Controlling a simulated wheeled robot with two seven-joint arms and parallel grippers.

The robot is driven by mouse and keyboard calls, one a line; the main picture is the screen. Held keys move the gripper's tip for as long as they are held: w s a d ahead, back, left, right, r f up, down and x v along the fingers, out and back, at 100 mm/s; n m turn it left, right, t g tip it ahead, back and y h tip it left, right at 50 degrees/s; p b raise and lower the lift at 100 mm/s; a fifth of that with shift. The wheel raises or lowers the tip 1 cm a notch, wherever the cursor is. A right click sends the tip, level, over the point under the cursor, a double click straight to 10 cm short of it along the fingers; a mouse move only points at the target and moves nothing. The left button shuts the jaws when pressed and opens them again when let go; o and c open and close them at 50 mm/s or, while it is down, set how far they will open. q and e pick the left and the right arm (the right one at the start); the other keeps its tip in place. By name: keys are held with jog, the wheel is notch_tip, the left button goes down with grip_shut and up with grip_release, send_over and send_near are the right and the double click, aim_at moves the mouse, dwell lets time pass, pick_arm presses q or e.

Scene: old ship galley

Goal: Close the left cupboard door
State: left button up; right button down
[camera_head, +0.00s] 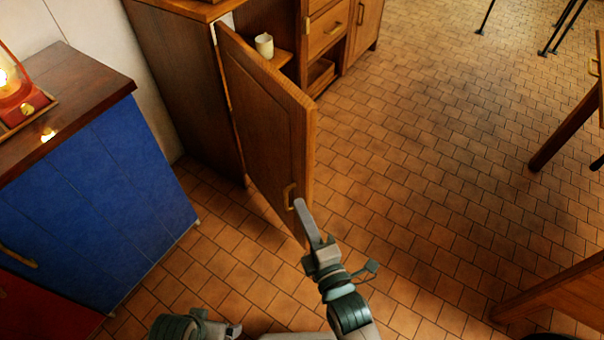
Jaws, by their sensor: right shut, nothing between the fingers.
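The left cupboard door (265,110) is a brown wooden panel standing wide open, swung out from the cupboard (185,85) at the upper left. Its hinged edge is at the left, and its brass handle (290,196) is low near the free edge. My right gripper (300,204) is shut and empty. Its fingertips overlap the door's free edge just right of the handle; I cannot tell whether they touch.
A white cup (264,45) stands on a shelf inside the cupboard. A blue cabinet (100,190) with a dark wooden top and a lit red lantern (14,92) is at the left. Tiled floor (420,180) is clear right of the door. Table legs (565,128) stand at the right.

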aim_at(302, 171)
jog(key=shift+w, duration=0.15)
jog(key=shift+w, duration=5.65)
jog(key=shift+d, duration=0.15)
